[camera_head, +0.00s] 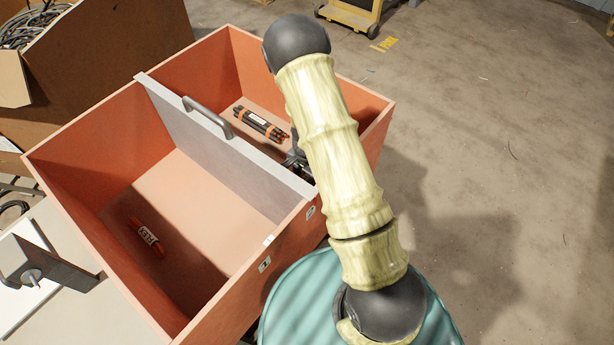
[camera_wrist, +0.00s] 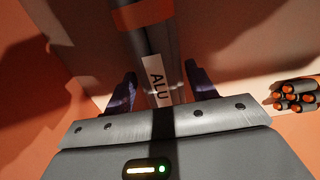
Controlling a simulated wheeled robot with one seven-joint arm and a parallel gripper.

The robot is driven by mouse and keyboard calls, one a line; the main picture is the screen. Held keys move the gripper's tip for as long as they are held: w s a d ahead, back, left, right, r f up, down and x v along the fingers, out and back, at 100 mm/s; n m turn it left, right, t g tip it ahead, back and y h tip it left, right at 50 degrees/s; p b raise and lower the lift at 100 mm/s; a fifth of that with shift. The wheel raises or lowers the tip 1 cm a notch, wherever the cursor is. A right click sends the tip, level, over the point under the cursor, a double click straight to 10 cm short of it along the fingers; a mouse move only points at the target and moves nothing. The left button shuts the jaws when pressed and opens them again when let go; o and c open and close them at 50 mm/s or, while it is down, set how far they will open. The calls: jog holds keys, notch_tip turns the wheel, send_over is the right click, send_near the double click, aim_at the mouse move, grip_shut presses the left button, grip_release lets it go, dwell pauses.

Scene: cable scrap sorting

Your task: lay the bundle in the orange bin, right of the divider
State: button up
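The orange bin (camera_head: 84,127) is split by a grey divider (camera_head: 190,128) with a handle on its top edge. My gripper (camera_head: 297,160) is down in the compartment right of the divider, mostly hidden by my arm in the head view. In the wrist view a dark bundle (camera_wrist: 157,42) with an orange band and an ALU label lies between my two fingers (camera_wrist: 161,85). Whether they grip it, and whether it touches the floor, I cannot tell.
Another dark, banded bundle (camera_head: 260,122) lies in the right compartment; its cable ends show in the wrist view (camera_wrist: 295,97). An orange bundle (camera_head: 147,238) lies in the left compartment. A brown box of cables (camera_head: 100,55) stands behind left. A teal drum (camera_head: 300,300) is in front.

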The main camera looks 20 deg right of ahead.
jog(key=shift+o, duration=0.7)
jog(key=shift+r, duration=0.1)
notch_tip(320, 180, up, 12)
jog(key=p, duration=0.3)
jog(key=shift+p, duration=0.3)
jog(key=shift+r, duration=0.2)
